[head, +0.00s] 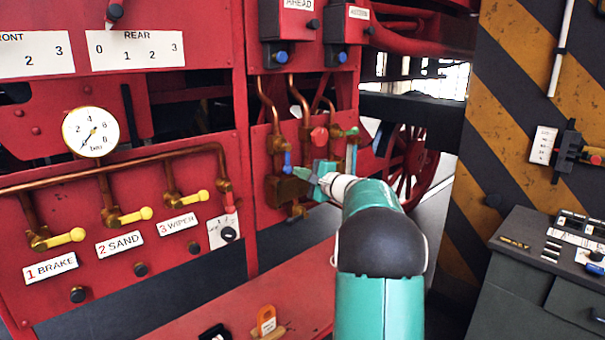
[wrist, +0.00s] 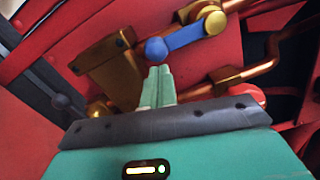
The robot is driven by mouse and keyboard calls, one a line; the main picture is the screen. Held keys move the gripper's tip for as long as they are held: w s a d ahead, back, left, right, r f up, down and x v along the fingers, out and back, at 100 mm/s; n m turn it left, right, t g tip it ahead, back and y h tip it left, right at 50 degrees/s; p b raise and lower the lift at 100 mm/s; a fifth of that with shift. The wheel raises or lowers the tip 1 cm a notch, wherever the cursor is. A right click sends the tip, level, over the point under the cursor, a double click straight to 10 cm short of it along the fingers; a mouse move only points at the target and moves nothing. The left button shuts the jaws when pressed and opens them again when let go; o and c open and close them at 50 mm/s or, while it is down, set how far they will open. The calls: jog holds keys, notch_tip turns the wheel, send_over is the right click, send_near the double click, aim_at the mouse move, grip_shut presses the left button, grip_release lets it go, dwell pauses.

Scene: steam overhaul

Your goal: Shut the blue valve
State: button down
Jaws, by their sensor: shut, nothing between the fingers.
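The blue valve lever (head: 288,161) hangs from a brass fitting on the red panel in the head view. In the wrist view the blue lever (wrist: 182,38) runs from a round brass hub (wrist: 214,22) to a rounded blue knob end. My gripper (head: 302,172) is at the panel, just right of the blue lever. In the wrist view my gripper's fingers (wrist: 160,72) are pressed together, empty, with their tips just below the blue knob end. I cannot tell whether they touch it. My gripper hides part of the pipework in the head view.
A brass block (wrist: 107,65) sits close left of my fingers. A red valve knob (head: 319,136) and a green lever (head: 351,132) are close by. Yellow levers (head: 64,238) and a pressure gauge (head: 91,132) are on the left panel. A dark console (head: 540,285) stands at right.

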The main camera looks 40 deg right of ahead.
jog(key=shift+a+m, duration=0.4)
jog(key=shift+m, duration=0.2)
jog(key=a+r+m+h, duration=0.1)
jog(key=a+r+m, duration=0.4)
jog(key=a+m, duration=0.4)
jog(key=m, duration=0.7)
jog(key=shift+s, duration=0.2)
jog(key=shift+a, duration=0.15)
dwell(0.6)
